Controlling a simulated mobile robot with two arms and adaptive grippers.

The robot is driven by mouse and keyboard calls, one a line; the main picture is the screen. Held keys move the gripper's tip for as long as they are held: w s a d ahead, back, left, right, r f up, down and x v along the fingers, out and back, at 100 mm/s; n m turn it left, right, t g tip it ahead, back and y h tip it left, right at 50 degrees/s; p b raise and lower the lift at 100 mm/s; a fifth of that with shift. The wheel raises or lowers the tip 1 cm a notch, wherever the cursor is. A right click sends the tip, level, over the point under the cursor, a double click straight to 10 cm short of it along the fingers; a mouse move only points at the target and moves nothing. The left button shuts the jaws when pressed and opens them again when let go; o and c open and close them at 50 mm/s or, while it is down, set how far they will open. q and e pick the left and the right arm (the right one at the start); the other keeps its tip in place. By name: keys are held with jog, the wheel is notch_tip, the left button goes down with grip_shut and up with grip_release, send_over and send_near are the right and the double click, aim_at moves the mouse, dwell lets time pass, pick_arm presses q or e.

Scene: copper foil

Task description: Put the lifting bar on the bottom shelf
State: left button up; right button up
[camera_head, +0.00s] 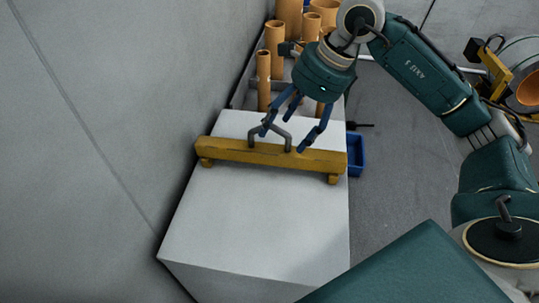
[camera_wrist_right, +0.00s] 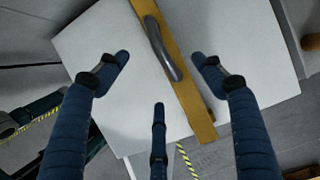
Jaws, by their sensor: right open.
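The lifting bar is a long yellow beam (camera_head: 225,153) with short feet and a grey U-shaped handle (camera_head: 253,132). It lies across a white block (camera_head: 255,225) in the head view. My right gripper (camera_head: 284,137) is open above the bar, its blue fingers spread close to the handle. In the right wrist view, the bar (camera_wrist_right: 193,100) runs diagonally and the handle (camera_wrist_right: 160,48) lies between the two upper fingertips of my gripper (camera_wrist_right: 160,70). I see no finger closed on it; whether any touches is unclear. I cannot make out a bottom shelf. My left gripper is not in view.
Several orange-brown tubes (camera_head: 263,80) stand behind the block. A blue bin (camera_head: 356,155) is beside its right edge. A grey wall (camera_head: 90,160) runs close along the left. Grey floor (camera_head: 395,180) is open to the right. Yellow-black tape (camera_wrist_right: 186,160) shows beyond the block.

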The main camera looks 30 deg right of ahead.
aim_at(269, 150)
jog(key=p+x, duration=0.1)
jog(key=x, duration=0.4)
jog(key=shift+w+d, duration=0.1)
jog(key=p+x, duration=0.2)
jog(key=x, duration=0.2)
jog(key=shift+w+f, duration=0.3)
jog(key=shift+f, duration=0.25)
grip_shut()
jog(key=shift+w+r, duration=0.2)
